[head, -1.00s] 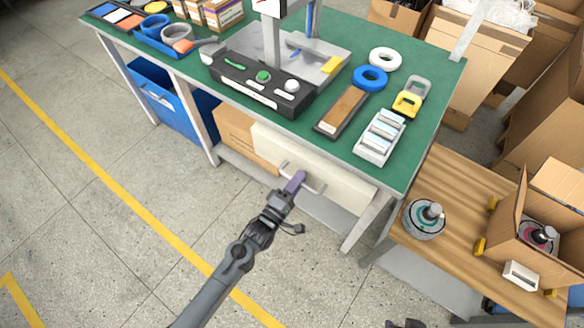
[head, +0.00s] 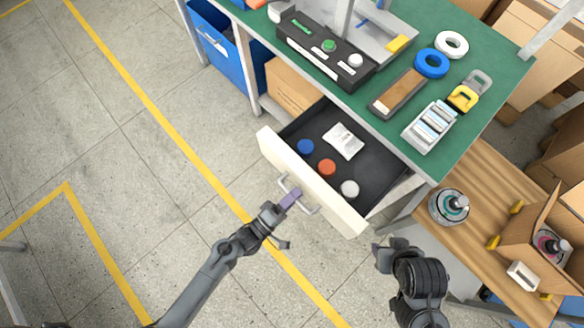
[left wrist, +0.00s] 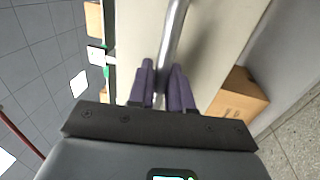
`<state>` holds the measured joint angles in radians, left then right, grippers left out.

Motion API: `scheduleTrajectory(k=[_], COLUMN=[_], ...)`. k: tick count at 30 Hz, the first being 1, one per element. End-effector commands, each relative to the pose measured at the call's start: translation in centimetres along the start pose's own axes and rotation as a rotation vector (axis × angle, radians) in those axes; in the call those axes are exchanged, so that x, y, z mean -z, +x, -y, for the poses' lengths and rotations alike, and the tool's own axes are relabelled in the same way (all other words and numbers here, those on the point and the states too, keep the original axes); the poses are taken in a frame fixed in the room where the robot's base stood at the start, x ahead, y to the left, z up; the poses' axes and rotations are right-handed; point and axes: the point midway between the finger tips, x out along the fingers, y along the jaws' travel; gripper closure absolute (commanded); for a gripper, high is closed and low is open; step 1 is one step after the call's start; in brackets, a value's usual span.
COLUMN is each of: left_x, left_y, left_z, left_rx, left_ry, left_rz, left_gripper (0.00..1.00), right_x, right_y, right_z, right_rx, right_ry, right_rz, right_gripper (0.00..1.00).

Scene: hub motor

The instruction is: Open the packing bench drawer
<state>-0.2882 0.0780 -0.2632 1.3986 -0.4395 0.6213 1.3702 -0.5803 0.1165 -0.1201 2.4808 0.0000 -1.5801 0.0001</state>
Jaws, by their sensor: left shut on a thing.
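The packing bench drawer (head: 303,176) is pulled well out from under the green-topped bench (head: 385,124). Its front is cream white and its dark inside holds a white packet (head: 343,141) and blue, orange and white round items. My left gripper (head: 291,199) is shut on the metal bar handle (head: 312,209) on the drawer's front. In the left wrist view the purple fingers (left wrist: 162,88) are on either side of the handle bar (left wrist: 175,35). My right gripper (head: 390,254) is in front of the drawer's right end, apart from it; its fingers are unclear.
A wooden side table (head: 477,205) stands at the right with a hub motor (head: 449,207) and an open cardboard box (head: 529,232). A blue bin (head: 226,48) and a cardboard box (head: 290,88) are under the bench. The floor left of the drawer is clear.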

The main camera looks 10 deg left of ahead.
Motion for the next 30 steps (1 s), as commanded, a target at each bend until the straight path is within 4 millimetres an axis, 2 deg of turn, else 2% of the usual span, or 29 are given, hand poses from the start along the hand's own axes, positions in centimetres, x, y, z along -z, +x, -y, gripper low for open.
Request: scheduleTrajectory(k=[14,15,18,30], left_x=[-0.32,-0.32,-0.32,-0.28], left_y=[-0.29,-0.28,-0.28,-0.88], left_z=[-0.11,-0.11,-0.1,-0.06], left_rx=[-0.002,-0.002,-0.001,0.001], left_ry=[-0.002,-0.002,-0.002,-0.002], left_rz=[0.012,0.012,0.012,0.012], left_gripper=[1.0,0.79,0.65,0.65], right_x=[-0.02,-0.02,-0.03,0.05], right_y=[-0.15,-0.15,-0.14,-0.26], right_z=[-0.17,-0.17,-0.16,-0.03], right_rx=[-0.005,-0.005,-0.005,-0.001], right_ry=[-0.007,-0.007,-0.007,-0.001], right_rz=[0.003,0.003,0.003,0.002], right_gripper=[0.57,0.57,0.57,0.57])
